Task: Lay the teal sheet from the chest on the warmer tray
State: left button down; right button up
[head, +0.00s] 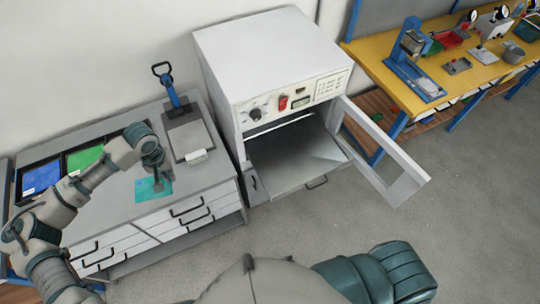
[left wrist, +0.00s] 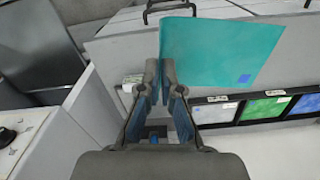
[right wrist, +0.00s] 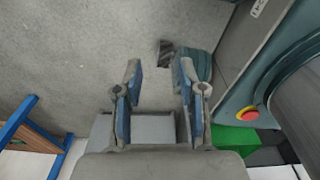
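The teal sheet (head: 146,190) hangs from my left gripper (head: 154,172), above the front part of the grey chest top (head: 205,183). In the left wrist view the fingers (left wrist: 160,84) are close together on one corner of the sheet (left wrist: 222,50), which spreads flat to the right. The warmer (head: 275,55) stands to the right of the chest with its door open. Its grey tray (head: 285,165) shows at the opening, bare and apart from the sheet. My right gripper (right wrist: 160,88) is open and empty, with floor beyond it.
Blue and green sheets (head: 40,178) lie in black bins at the chest's left. A clamp device with a blue lever (head: 185,130) stands on the chest near the warmer. The open door (head: 390,155) juts out right of the tray. A yellow bench (head: 440,72) stands farther right.

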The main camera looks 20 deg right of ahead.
aim_at(295, 153)
jog(key=l+z, duration=0.15)
jog(key=z, duration=0.3)
jog(key=l+z, duration=0.15)
jog(key=z, duration=0.25)
jog(key=i+l+z, duration=0.1)
jog(key=z, duration=0.35)
jog(key=i+l, duration=0.15)
jog(key=i, duration=0.25)
jog(key=i+l, duration=0.1)
jog(key=i, duration=0.25)
